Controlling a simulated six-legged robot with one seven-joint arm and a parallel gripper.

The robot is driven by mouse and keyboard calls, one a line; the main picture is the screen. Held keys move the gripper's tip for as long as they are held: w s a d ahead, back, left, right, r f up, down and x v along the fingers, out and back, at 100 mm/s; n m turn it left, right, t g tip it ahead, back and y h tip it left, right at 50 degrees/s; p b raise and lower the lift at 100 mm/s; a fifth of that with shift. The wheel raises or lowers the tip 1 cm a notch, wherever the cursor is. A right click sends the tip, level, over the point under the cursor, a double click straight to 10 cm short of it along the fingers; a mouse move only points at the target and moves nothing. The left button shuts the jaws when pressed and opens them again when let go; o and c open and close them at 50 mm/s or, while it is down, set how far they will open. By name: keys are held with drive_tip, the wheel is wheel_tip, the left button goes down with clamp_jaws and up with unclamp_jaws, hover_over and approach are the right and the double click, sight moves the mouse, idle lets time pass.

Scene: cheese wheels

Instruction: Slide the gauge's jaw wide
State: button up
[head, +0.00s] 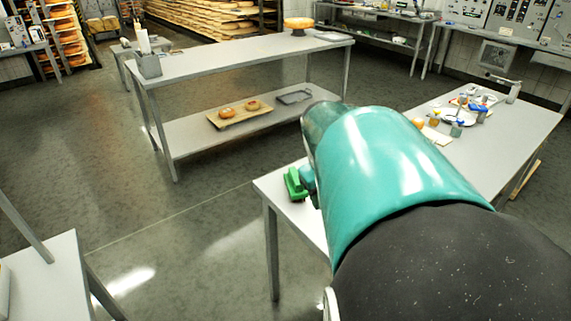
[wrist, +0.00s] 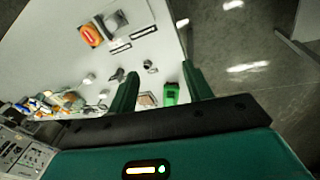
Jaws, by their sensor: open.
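My gripper (wrist: 161,70) is open in the wrist view, its two dark green fingers apart over a pale tabletop (wrist: 60,45). A bright green piece (wrist: 170,94) shows between the fingers, close to the right one, partly cut off by the gripper body. A bright green piece (head: 294,184) also shows at the table's left edge in the head view, beside my teal arm. Farther off in the wrist view lie an orange piece (wrist: 90,35) and a grey block (wrist: 116,20). I cannot tell for certain which of these is the gauge, nor where its jaw stands.
Dark label strips (wrist: 120,48) and small metal parts (wrist: 89,79) lie on the tabletop. Clutter fills the table's far end (head: 462,112). Another bench (head: 215,57) stands beyond, with a cheese wheel (head: 298,23) on it. Open floor (head: 180,215) lies left of my table.

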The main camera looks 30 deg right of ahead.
drive_tip(key=s+d+f+g+y, duration=0.1)
drive_tip(key=s+d+f, duration=0.1)
drive_tip(key=d, duration=0.5)
drive_tip(key=s+d+f+y, duration=0.2)
drive_tip(key=d+f, duration=0.1)
drive_tip(key=d, duration=0.4)
drive_tip(key=f, duration=1.3)
drive_tip(key=shift+s+d+f, duration=0.2)
drive_tip(key=shift+d, duration=0.1)
drive_tip(key=shift+a, duration=0.1)
clamp_jaws()
